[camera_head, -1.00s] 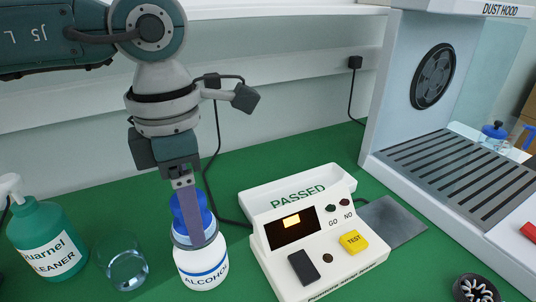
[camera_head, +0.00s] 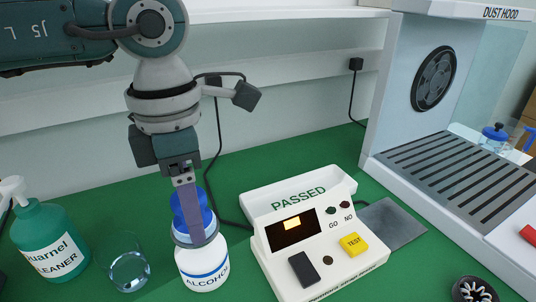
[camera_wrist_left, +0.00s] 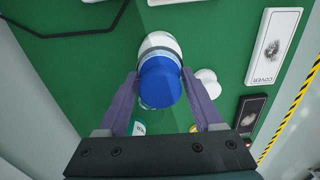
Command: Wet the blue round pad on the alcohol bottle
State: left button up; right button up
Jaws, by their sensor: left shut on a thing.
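My left gripper (camera_head: 195,236) points down over the white alcohol bottle (camera_head: 204,270), which stands upright on the green bench. Its fingers are shut on the blue round pad (camera_head: 179,210), partly hidden behind the near finger. In the left wrist view, the blue pad (camera_wrist_left: 158,84) sits between the fingertips, in front of the white bottle (camera_wrist_left: 160,42). The pad is at the bottle's top; whether it touches the top is hidden. My right gripper is in neither view.
A teal cleaner bottle (camera_head: 50,242) and a clear glass (camera_head: 129,272) stand left of the alcohol bottle. A white tester (camera_head: 317,262) stands close on its right. The dust hood (camera_head: 400,110) is at right. A black fan (camera_head: 474,290) lies at the front right.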

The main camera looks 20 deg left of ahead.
pick_arm(q)
jog(key=shift+r+p, duration=2.05)
jog(key=shift+r, duration=1)
